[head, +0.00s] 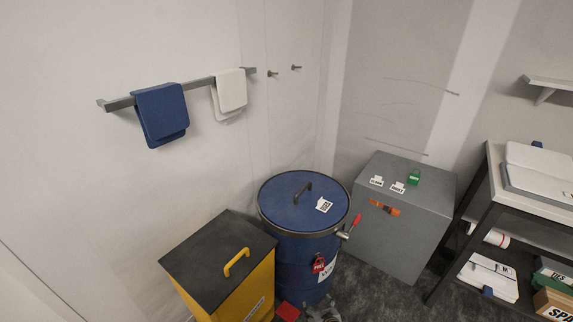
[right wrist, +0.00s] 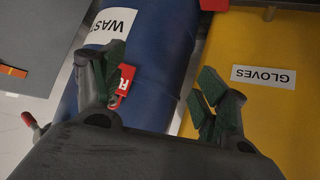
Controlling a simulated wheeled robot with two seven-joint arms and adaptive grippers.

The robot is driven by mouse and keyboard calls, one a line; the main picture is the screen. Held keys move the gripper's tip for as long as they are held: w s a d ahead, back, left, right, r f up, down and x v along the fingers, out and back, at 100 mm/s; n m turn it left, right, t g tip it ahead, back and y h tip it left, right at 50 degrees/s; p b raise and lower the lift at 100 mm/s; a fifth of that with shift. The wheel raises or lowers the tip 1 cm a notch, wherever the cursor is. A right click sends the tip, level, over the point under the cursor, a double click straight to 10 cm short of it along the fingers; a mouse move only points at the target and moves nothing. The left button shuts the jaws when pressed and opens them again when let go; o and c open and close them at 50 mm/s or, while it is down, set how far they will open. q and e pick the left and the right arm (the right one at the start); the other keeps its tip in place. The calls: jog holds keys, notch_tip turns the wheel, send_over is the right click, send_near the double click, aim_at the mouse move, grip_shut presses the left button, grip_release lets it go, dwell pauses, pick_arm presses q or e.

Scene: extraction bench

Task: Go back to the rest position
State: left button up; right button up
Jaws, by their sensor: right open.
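My right gripper (head: 323,315) shows at the bottom edge of the head view, in front of the blue drum, mostly cut off. In the right wrist view my right gripper (right wrist: 160,88) is open, its two dark green-padded fingers apart with nothing held between them. Behind the fingers are the blue drum (right wrist: 150,45) and the yellow bin (right wrist: 270,110). A red tag (right wrist: 122,86) on the drum shows close beside the left finger; I cannot tell whether they touch. My left gripper is in neither view.
The blue drum (head: 285,205) has a closed lid and a red-handled lever (head: 350,226). The yellow bin (head: 245,290) with a dark lid stands left of it, a grey cabinet (head: 415,235) right. A shelf rack (head: 480,195) is at far right. Towels (head: 160,112) hang on a wall rail.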

pick_arm(q)
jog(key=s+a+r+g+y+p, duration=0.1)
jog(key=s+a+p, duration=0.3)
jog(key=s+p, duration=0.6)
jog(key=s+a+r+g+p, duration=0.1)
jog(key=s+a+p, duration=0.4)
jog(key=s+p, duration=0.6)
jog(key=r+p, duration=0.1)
jog(key=p, duration=0.3)
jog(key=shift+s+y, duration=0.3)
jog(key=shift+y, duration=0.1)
pick_arm(e)
jog(key=s+d+g, duration=0.3)
jog(key=s+d, duration=0.1)
jog(key=s, duration=1)
jog(key=s+d+f+g+h, duration=0.1)
jog(key=s+d+g, duration=0.2)
jog(key=s, duration=1.2)
jog(key=s+d+m+g+h, duration=0.1)
jog(key=s+d, duration=0.6)
jog(key=s, duration=0.8)
jog(key=shift+d+f+g, duration=0.15)
jog(key=shift+f+g, duration=0.25)
jog(key=shift+g, duration=0.5)
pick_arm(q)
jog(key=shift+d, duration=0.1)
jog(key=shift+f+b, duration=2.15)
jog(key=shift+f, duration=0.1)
pick_arm(e)
jog(key=shift+f, duration=2.3)
